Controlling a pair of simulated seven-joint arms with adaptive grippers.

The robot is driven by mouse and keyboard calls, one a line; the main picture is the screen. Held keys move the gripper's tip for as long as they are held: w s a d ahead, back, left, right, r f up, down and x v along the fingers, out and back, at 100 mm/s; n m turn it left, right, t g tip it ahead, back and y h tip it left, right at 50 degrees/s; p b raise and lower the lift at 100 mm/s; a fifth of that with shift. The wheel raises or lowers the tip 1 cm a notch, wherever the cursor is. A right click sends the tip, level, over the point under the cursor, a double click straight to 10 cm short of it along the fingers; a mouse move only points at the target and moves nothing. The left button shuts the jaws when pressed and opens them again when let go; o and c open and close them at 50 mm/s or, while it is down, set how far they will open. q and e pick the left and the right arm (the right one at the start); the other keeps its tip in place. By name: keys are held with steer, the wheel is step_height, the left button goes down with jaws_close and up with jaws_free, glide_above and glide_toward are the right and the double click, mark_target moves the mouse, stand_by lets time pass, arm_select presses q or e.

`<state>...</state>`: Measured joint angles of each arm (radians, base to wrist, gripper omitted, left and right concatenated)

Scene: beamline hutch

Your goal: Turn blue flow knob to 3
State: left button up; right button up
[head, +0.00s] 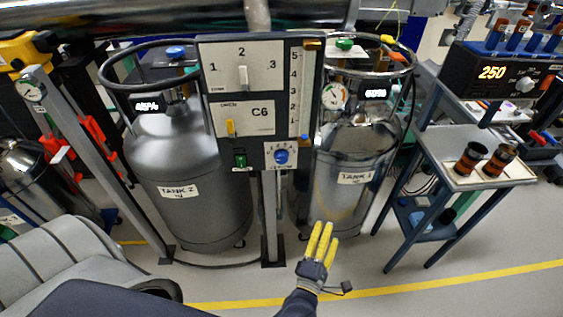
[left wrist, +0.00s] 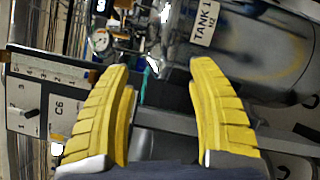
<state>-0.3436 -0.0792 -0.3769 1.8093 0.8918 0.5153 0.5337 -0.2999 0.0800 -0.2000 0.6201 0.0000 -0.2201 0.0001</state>
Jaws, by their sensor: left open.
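The blue flow knob (head: 281,156) sits on a small white dial plate at the lower right of the dark control panel (head: 203,60). Its pointer setting is too small to read. My left gripper (head: 323,228) has yellow fingers and is in front of the panel, below and right of the knob, apart from it. In the left wrist view my left gripper (left wrist: 158,75) is open with nothing between its fingers. The panel shows sideways at the left of that view (left wrist: 22,108); I cannot make out the knob there. My right gripper is not in view.
Steel tanks stand behind the panel on the left (head: 180,150) and right (head: 335,205). The panel also carries a 1-2-3 slider (head: 243,76), a yellow lever (head: 230,128) and a green switch (head: 240,160). A blue-legged cart (head: 455,182) stands at right.

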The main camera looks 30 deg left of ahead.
mark_target(281, 159)
arm_select(q)
steer(key=s+a+r+n+g+y, duration=0.2)
steer(key=a+r+n+y, duration=0.3)
steer(key=n, duration=0.6)
steer(key=s+a+r+n+g+y, duration=0.25)
steer(key=a+r+n, duration=0.45)
steer(key=n, duration=0.5)
steer(key=shift+t+y, duration=0.25)
steer(key=shift+y, duration=0.1)
steer(key=x, duration=1.8)
steer(key=shift+w+d, duration=0.2)
steer(key=shift+d, duration=0.05)
steer(key=c, duration=1.3)
